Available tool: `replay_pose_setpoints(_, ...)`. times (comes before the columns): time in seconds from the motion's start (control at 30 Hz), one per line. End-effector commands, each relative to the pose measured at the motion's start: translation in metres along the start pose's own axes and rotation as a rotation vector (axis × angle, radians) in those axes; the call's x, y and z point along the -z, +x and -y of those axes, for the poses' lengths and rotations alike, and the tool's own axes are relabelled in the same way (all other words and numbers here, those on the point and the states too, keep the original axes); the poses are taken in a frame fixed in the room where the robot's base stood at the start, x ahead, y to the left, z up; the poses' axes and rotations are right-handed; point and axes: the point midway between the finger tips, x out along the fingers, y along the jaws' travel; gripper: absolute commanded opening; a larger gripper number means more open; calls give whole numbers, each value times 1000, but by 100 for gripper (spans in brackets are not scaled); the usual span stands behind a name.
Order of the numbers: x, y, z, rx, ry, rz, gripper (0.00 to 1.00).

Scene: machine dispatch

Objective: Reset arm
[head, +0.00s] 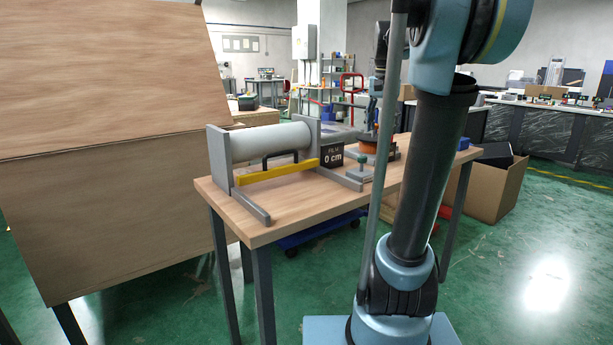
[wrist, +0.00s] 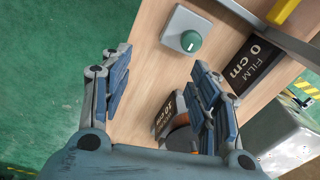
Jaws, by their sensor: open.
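My gripper (wrist: 160,95) is open and empty in the wrist view, its two blue-grey finger pads spread apart above the wooden table (wrist: 144,85). A grey block with a green knob (wrist: 190,41) lies ahead of the fingers, apart from them. In the head view my arm rises in front of the table (head: 262,222), and the gripper is not clearly made out there. The green knob (head: 362,165) also shows in the head view, near the film roller (head: 262,143).
A black sign reading "FILM 0 cm" (head: 332,158) stands beside the roller and its yellow bar (head: 275,172). A second sign (wrist: 172,112) is close to the right finger. A wooden panel (head: 110,150) stands left; a cardboard box (head: 494,190) is on the floor right.

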Motion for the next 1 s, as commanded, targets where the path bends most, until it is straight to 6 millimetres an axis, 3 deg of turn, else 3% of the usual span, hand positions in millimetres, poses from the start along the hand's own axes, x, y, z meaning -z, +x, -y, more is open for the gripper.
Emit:
replay_pose_setpoints(0.1,-34,24,-16,9,-83,-12,56)
replay_pose_setpoints(0.5,-133,117,-71,33,-364,-55,56)
replay_pose_setpoints(0.8,-200,204,-114,45,-571,-92,56)
replay_pose_setpoints(1.0,-231,255,-136,50,-684,-113,56)
